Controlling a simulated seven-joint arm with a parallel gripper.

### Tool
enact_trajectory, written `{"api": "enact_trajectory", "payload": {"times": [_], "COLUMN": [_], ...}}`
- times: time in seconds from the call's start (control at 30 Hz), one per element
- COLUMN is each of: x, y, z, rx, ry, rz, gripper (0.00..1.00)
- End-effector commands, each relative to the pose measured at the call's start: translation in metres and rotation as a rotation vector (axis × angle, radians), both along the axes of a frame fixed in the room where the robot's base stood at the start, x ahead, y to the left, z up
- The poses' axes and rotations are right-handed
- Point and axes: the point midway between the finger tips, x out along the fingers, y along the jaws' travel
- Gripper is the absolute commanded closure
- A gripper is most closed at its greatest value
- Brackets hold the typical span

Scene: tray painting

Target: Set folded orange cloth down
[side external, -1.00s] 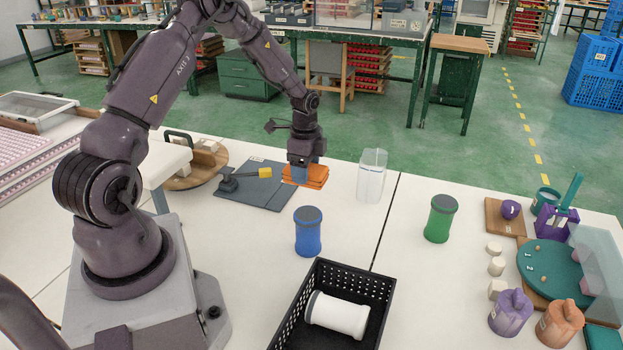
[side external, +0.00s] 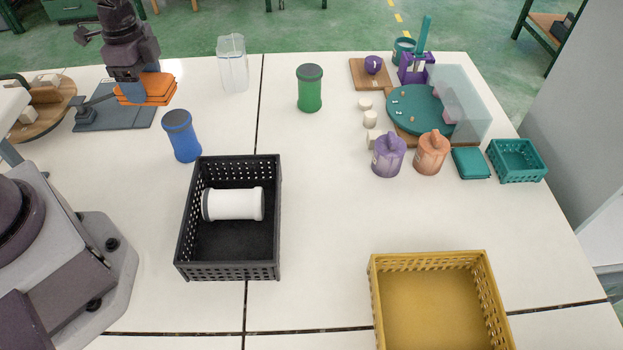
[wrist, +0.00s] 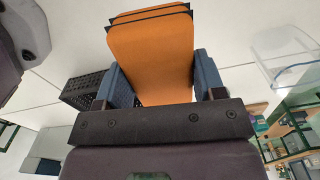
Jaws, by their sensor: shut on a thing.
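My gripper (side external: 132,92) points down at the back left of the table, with blue fingers shut on the folded orange cloth (side external: 160,84). In the wrist view the cloth (wrist: 152,50) lies between the two fingers (wrist: 152,88), its dark-edged layers stacked and flat. The cloth is at the right back part of a grey mat (side external: 125,116) and reaches past the mat's edge. I cannot tell whether it touches the mat or hangs just above it. The fingers hide part of the cloth in the side view.
A dark tool (side external: 86,115) lies on the mat. A blue canister (side external: 182,136), clear container (side external: 232,64) and green canister (side external: 310,90) stand to the right. A black crate (side external: 188,240) holds a white canister (side external: 234,204). A yellow crate (side external: 378,310) sits front right.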

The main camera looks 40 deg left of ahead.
Motion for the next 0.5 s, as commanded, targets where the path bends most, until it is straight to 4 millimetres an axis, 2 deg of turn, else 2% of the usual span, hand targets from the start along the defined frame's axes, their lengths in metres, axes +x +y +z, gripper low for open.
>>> {"api": "enact_trajectory", "payload": {"times": [0.03, 0.1, 0.23, 0.37, 0.5], "x": [0.011, 0.025, 0.045, 0.052, 0.047], "y": [-0.022, -0.054, -0.120, -0.190, -0.263], "z": [-0.001, -0.002, -0.003, -0.004, -0.003], "rx": [-0.003, -0.006, -0.010, -0.013, -0.014], "ry": [-0.001, -0.002, -0.005, -0.004, -0.005], "rz": [-0.073, -0.177, -0.379, -0.580, -0.783], "gripper": [0.60, 0.60, 0.60, 0.60, 0.60]}}
